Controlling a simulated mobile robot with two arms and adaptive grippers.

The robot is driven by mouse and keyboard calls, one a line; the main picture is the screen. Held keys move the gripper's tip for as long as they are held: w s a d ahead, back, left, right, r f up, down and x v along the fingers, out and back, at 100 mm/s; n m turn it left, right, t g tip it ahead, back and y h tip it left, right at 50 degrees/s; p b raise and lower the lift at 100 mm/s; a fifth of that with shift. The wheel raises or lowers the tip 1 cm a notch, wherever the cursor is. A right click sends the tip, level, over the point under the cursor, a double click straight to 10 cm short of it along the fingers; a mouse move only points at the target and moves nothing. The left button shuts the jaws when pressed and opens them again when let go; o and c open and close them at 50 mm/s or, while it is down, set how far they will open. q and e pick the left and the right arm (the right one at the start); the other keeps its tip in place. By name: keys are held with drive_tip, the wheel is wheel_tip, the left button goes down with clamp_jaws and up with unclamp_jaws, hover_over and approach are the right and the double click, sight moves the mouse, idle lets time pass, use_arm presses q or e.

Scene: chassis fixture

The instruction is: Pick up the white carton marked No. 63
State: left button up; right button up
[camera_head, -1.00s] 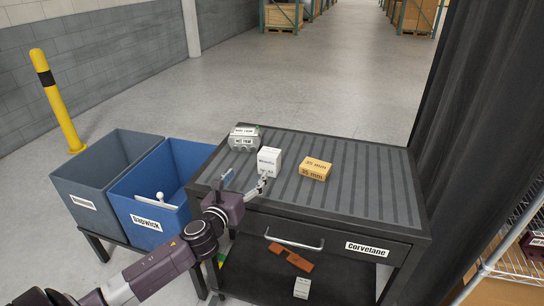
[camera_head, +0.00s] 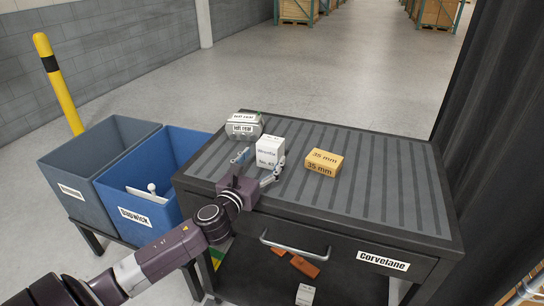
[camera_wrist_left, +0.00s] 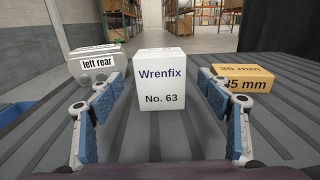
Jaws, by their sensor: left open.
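The white carton (camera_head: 270,151) stands upright on the ribbed top of the dark cart. In the left wrist view the carton (camera_wrist_left: 162,80) reads "Wrenfix" and "No. 63" and sits centred ahead. My left gripper (camera_head: 260,166) is open, low over the cart top at the carton's near side. In the left wrist view its blue-padded fingers (camera_wrist_left: 162,100) spread to either side of the carton, with gaps between the pads and its sides. Nothing is held. My right gripper is not in view.
A grey "left rear" part (camera_head: 243,126) stands close behind and left of the carton. A yellow "35 mm" box (camera_head: 322,162) lies to its right. The cart (camera_head: 400,215) has a drawer handle in front. Blue (camera_head: 150,213) and grey (camera_head: 72,190) bins stand left.

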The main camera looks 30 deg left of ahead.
sight(266, 153)
use_arm(q)
drive_tip(key=w, duration=0.3)
drive_tip(key=w+a, duration=0.1)
drive_tip(key=w, duration=0.1)
drive_tip(key=shift+r, duration=0.15)
drive_tip(key=shift+w+a+f+p, duration=0.1)
drive_tip(key=shift+w+a+p, duration=0.05)
drive_tip(key=shift+w, duration=0.85)
drive_tip(key=shift+w+a+f+p, duration=0.1)
drive_tip(key=shift+w+a, duration=0.1)
drive_tip(key=shift+w, duration=0.85)
drive_tip(key=shift+w+a+f+p, duration=0.1)
drive_tip(key=shift+w+a+p, duration=0.05)
drive_tip(key=shift+w, duration=0.85)
drive_tip(key=c, duration=1.8)
drive_tip(key=shift+r, duration=0.15)
clamp_jaws()
